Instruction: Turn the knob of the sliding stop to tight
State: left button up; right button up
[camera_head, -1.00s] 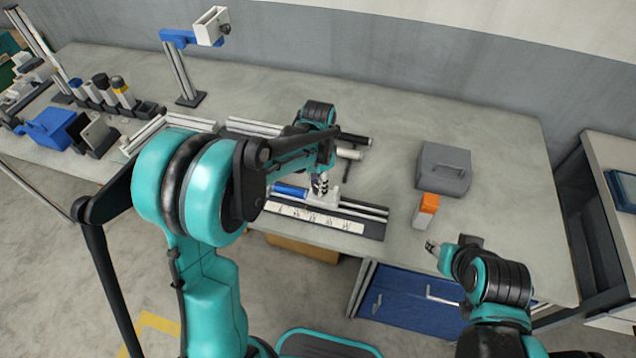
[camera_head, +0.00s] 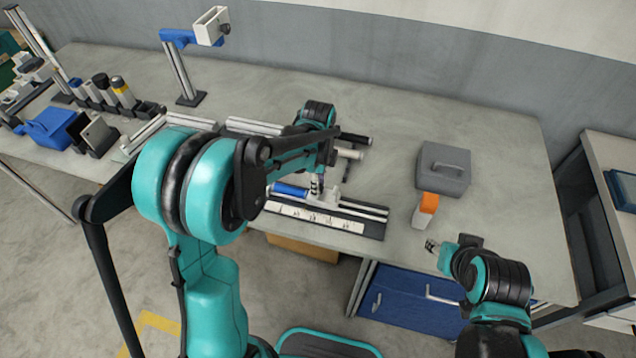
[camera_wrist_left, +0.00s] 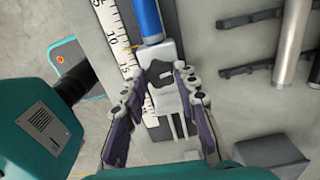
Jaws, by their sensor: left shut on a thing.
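The sliding stop (camera_head: 330,201) is a pale block on a dark rail beside a white ruler scale (camera_head: 315,218); it also shows in the left wrist view (camera_wrist_left: 152,54). Its dark lobed knob (camera_wrist_left: 159,73) sits on top of the block. My left gripper (camera_head: 317,187) points down over the stop, and in the left wrist view (camera_wrist_left: 166,72) its fingertips are shut on the knob from both sides. The knob is hidden in the head view, and I cannot read how tight it is. My right gripper (camera_head: 432,246) hangs near the table's front edge, away from the stop; its fingers are too small to judge.
A blue cylinder (camera_head: 290,190) lies along the rail left of the stop. Pale and dark rods lie behind it. Bare table (camera_head: 500,130) lies at the back right.

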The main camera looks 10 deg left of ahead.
pick_arm(q)
jog(key=shift+m, duration=0.9)
jog(key=o, duration=1.2)
jog(key=shift+c, duration=0.2)
jog(key=shift+r, duration=0.15)
notch_tip(320, 180, up, 12)
